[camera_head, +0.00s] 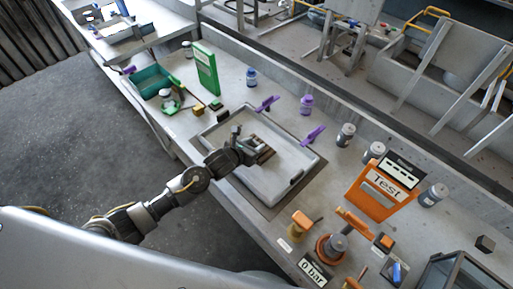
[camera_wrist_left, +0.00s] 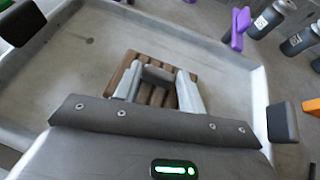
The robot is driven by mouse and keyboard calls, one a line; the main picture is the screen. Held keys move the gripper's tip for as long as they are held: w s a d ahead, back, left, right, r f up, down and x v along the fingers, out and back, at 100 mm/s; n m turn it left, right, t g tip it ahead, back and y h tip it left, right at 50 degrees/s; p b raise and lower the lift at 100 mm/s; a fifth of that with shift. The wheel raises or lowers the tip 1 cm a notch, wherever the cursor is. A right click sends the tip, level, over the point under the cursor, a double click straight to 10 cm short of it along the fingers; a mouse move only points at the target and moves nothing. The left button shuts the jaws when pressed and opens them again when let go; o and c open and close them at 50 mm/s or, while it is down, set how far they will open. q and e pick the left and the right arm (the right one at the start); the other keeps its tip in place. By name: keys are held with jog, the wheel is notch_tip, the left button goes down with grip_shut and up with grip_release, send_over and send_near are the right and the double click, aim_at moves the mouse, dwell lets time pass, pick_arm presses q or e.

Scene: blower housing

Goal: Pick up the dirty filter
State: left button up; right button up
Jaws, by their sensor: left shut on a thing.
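The dirty filter (camera_wrist_left: 186,94) is a brown, ribbed square piece inside the grey housing. It shows in the head view (camera_head: 266,154) at the fingertips of my left gripper (camera_head: 256,147). In the left wrist view my left gripper (camera_wrist_left: 158,88) is shut on the filter, with its fingers across the filter's grey middle part. I cannot tell whether the filter touches the housing floor. The grey blower housing (camera_head: 272,186) is an open shallow tray on the bench; its floor and rim also show in the left wrist view (camera_wrist_left: 60,62). My right gripper is not in view.
Purple clamps (camera_head: 313,135) stand at the housing's far rim. An orange Test box (camera_head: 372,199), grey canisters (camera_head: 345,135) and orange-handled valves (camera_head: 302,220) stand to the right. A green board (camera_head: 206,69) and a green bin (camera_head: 151,80) stand at the back left.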

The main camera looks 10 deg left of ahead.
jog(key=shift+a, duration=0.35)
pick_arm(q)
jog(key=shift+r+b, duration=0.35)
jog(key=shift+r, duration=0.2)
jog(key=s+a+r+b, duration=0.2)
jog(key=s+a+r, duration=0.6)
jog(key=a+r, duration=0.3)
jog(key=shift+a+r, duration=0.15)
jog(key=shift+r, duration=0.35)
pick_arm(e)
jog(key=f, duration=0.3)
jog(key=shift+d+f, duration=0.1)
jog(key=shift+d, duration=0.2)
pick_arm(q)
jog(key=shift+s+f, duration=0.1)
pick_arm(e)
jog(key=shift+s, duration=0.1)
